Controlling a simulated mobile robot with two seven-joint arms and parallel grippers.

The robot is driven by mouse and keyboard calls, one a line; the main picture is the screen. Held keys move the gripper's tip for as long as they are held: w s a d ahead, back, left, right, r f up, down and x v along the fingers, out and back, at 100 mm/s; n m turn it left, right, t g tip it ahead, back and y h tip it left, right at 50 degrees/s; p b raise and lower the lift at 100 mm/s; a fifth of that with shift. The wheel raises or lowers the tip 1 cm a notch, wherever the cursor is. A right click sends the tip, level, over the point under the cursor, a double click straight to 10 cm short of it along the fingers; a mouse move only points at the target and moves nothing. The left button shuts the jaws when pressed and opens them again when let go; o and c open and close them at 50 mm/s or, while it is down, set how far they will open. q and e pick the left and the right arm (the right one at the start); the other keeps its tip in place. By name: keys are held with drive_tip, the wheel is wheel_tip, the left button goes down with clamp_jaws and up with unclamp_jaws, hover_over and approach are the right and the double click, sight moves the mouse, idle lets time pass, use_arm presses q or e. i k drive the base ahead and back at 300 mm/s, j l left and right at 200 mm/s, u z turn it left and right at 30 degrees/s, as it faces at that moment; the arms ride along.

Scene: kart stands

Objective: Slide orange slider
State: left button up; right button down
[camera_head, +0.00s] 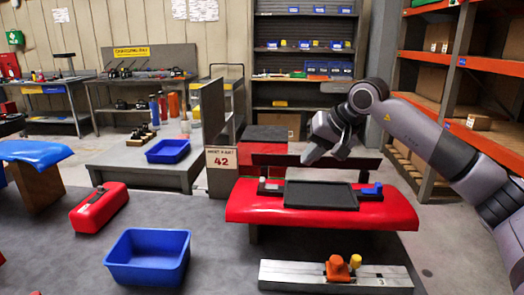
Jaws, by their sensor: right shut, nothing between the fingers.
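The orange slider (338,268) sits on a light metal rail (300,276) low in the view, right of centre. A yellow knob (356,261) stands beside it on the right. My right arm comes in from the right edge. My left gripper is not in view.
The red bench bears a black tray (320,195) and a small blue piece (371,189). A blue bin (147,257) and a red toolbox (99,208) stand on the left. An orange-framed shelf (470,62) rises at right.

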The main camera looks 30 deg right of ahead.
sight(337, 270)
drive_tip(key=k, duration=1)
